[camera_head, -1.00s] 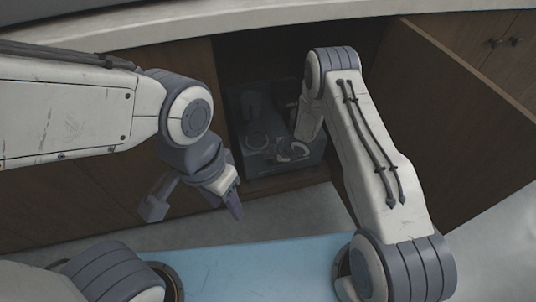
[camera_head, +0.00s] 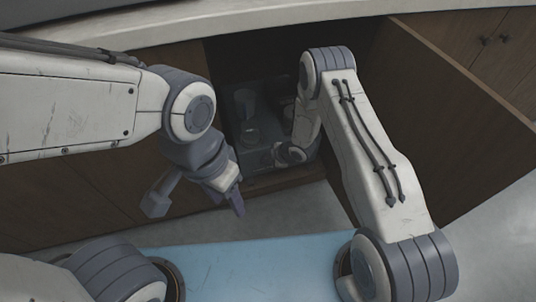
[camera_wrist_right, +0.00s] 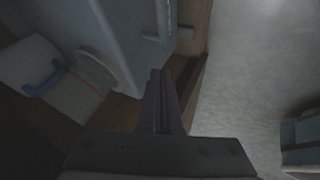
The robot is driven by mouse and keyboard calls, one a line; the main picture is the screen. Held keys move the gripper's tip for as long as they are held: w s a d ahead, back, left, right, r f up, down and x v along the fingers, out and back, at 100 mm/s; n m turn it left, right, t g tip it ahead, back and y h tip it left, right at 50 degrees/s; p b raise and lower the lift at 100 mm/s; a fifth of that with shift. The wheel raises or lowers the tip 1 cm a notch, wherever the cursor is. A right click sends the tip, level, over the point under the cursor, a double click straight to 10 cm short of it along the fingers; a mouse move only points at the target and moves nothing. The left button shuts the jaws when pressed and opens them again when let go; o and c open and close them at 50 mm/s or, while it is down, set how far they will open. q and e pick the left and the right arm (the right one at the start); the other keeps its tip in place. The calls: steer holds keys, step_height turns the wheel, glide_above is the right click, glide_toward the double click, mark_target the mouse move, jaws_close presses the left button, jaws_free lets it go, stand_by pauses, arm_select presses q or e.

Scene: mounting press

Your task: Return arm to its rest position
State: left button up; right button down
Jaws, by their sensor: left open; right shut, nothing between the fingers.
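My left gripper (camera_head: 238,198) hangs in front of the cabinet, above the floor, pointing down and empty. My right arm reaches over the front and into the open cabinet. My right gripper (camera_head: 266,157) is small and dark there, low in the opening. In the right wrist view, the fingers of my right gripper (camera_wrist_right: 163,82) are together with nothing between them. A grey machine (camera_head: 250,108), seemingly the press, stands inside the cabinet, partly hidden by my right arm. Its blue-grey side (camera_wrist_right: 125,35) seems to show beyond the fingers in the wrist view.
An open wooden door (camera_head: 450,120) stands right of my right arm. A pale countertop (camera_head: 270,30) runs above the cabinet. Grey floor (camera_head: 285,215) is clear in front. A pale part with a blue handle (camera_wrist_right: 45,84) shows at left in the wrist view.

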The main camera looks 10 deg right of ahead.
steer(key=p+v, duration=0.3)
steer(key=v, duration=0.7)
steer(key=shift+s+p, duration=0.25)
steer(key=shift+p, duration=0.05)
